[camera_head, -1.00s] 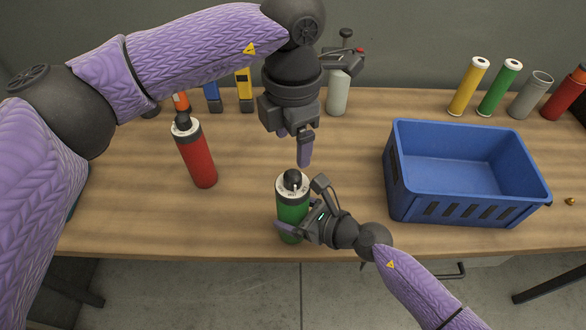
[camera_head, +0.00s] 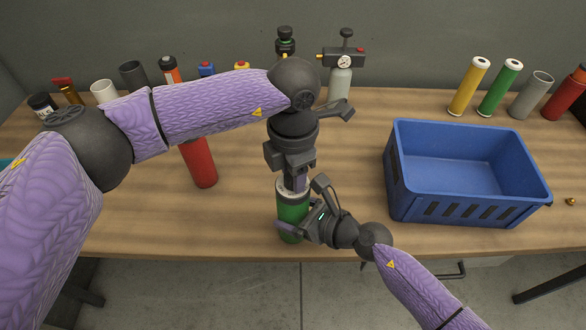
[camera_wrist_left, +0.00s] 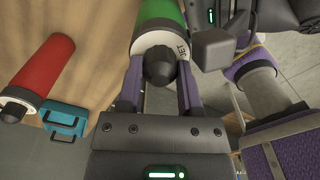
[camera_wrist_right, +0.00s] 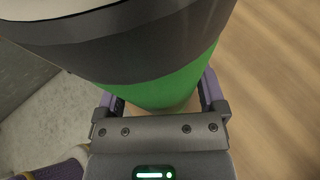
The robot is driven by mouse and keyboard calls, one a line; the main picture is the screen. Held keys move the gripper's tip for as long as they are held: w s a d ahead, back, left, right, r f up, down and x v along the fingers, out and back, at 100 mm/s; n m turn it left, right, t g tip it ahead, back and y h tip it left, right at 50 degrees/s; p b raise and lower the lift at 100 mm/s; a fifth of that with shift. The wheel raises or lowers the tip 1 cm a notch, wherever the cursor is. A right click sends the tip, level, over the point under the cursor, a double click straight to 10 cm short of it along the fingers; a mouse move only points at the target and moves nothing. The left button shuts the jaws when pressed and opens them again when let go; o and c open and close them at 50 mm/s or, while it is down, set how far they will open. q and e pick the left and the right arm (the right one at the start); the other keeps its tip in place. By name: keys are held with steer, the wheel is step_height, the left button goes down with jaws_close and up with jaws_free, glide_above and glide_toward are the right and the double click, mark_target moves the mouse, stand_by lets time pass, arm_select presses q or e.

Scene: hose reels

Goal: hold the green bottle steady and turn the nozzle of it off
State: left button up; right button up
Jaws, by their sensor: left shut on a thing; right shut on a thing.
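The green bottle (camera_head: 291,214) stands upright near the front edge of the table. My right gripper (camera_head: 290,228) is shut on its body from the right; in the right wrist view the green body (camera_wrist_right: 160,88) lies between the fingers. My left gripper (camera_head: 296,184) points down over the bottle's top and is shut on the nozzle. In the left wrist view the dark nozzle (camera_wrist_left: 159,67) sits between the two purple fingers, in front of a white collar with lettering. In the head view my left gripper hides the nozzle.
A red bottle (camera_head: 200,163) stands to the left, partly behind my left arm. A blue crate (camera_head: 463,205) is to the right. Several bottles and tubes stand along the back, including a grey bottle with a gauge (camera_head: 340,82). The table (camera_head: 150,225) is bare at front left.

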arm_select(q)
jaws_close()
steer(key=shift+m, duration=0.3)
steer(key=m, duration=0.6)
steer(key=shift+m, duration=0.3)
steer(key=m, duration=0.4)
steer(key=shift+m, duration=2)
steer(key=o, duration=1)
jaws_free()
